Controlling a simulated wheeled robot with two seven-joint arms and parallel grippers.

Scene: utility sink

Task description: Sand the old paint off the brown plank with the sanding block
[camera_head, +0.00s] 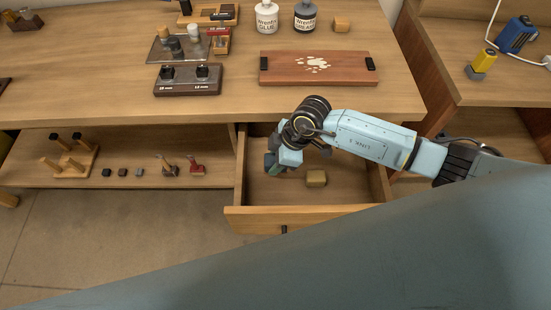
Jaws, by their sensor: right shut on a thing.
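The brown plank (340,76) lies flat on the workbench, with a pale splotch of old paint (313,64) on its top and a black piece at each end. My right gripper (274,163) is down inside the open drawer, at its left side. It is shut on a small dark green thing (271,166), mostly hidden by the gripper; I cannot tell for sure whether this is the sanding block. My left gripper is not in view.
The open drawer (290,218) juts out below the bench edge. A lower shelf (120,173) holds small tools.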

